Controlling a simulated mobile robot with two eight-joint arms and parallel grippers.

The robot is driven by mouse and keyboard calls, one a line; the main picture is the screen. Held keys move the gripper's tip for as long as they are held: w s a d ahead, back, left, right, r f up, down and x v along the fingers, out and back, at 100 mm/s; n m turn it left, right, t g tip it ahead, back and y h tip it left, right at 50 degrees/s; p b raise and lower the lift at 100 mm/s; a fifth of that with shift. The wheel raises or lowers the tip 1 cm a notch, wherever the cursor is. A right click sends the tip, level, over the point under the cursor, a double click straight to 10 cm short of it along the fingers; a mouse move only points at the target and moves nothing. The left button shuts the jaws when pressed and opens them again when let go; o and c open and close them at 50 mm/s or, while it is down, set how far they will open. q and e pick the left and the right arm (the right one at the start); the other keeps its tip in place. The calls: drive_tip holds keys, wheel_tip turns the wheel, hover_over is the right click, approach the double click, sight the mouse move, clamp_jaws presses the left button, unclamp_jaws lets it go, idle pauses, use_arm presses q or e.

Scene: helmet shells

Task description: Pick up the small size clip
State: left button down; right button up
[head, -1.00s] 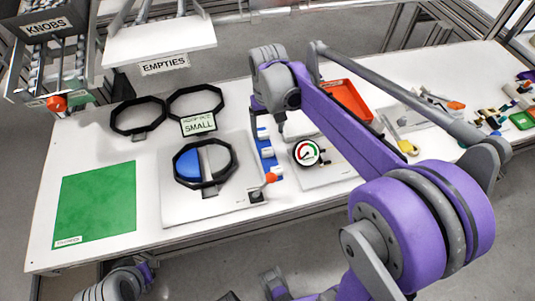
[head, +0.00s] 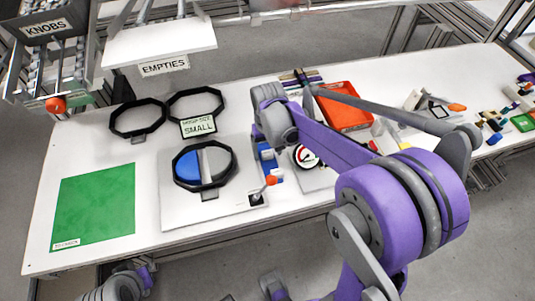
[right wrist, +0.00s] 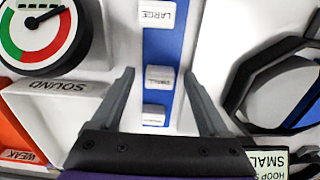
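A blue strip (right wrist: 160,50) carries white clips in a row. In the right wrist view, the clip marked SMALL (right wrist: 159,78) lies between the tips of my right gripper (right wrist: 160,73). The fingers are apart, one on each side of it, and I see no contact. The clip marked LARGE (right wrist: 157,14) is beyond the tips, and another white clip (right wrist: 154,115) is nearer the palm, its label unclear. In the head view the blue strip (head: 268,162) is partly covered by my right arm, and the fingers are hard to make out. My left gripper is not in view.
A round gauge (right wrist: 44,32) and a SOUND/WEAK sorting area (right wrist: 55,100) lie left of the strip in the wrist view. A black hoop (right wrist: 270,85) lies right. In the head view, a blue-and-grey shell fixture (head: 203,165) stands left of the strip, with a green mat (head: 95,205) farther left.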

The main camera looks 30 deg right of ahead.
clamp_jaws()
